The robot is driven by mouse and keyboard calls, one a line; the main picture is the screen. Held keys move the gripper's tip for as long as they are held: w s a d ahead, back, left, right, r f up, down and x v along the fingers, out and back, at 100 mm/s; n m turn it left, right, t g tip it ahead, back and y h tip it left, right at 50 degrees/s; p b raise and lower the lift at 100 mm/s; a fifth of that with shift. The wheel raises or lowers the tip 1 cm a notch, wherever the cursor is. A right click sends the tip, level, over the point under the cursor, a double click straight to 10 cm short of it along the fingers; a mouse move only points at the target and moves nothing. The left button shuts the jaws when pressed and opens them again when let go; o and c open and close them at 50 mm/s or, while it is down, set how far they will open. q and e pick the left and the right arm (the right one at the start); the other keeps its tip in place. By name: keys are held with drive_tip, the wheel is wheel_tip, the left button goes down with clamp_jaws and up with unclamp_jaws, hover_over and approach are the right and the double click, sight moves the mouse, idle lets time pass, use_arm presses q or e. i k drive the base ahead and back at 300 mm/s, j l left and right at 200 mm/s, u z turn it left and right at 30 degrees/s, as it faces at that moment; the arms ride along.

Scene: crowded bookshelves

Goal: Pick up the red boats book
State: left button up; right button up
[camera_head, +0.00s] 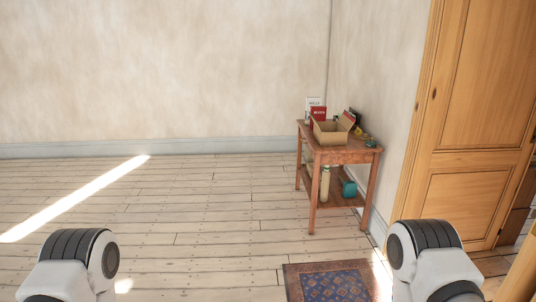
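A small red upright item with pale lettering (318,113), which looks like a book, stands at the back left of a wooden side table across the room. The lettering is too small to read for sure. An open cardboard box (330,136) stands in front of it and hides its lower part. A white item with red lettering (312,102) stands just behind it. Only rounded links of my two arms show at the bottom left and bottom right. Neither gripper is in view.
The wooden table (345,156) stands against the right wall, with a cream cylinder (324,183) and a teal item (349,188) on its lower shelf. A patterned rug (335,284) lies in front. A wooden door (465,130) is at right. The plank floor at left is clear.

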sight(319, 112)
drive_tip(key=i, duration=3.25)
drive_tip(key=i+z, duration=0.25)
drive_tip(key=i, duration=0.2)
drive_tip(key=i+j+z, duration=0.25)
drive_tip(key=i, duration=0.15)
drive_tip(key=i+j+z, duration=0.25)
drive_tip(key=i, duration=0.2)
drive_tip(key=i+j+z, duration=0.25)
drive_tip(key=i, duration=0.15)
drive_tip(key=z, duration=0.1)
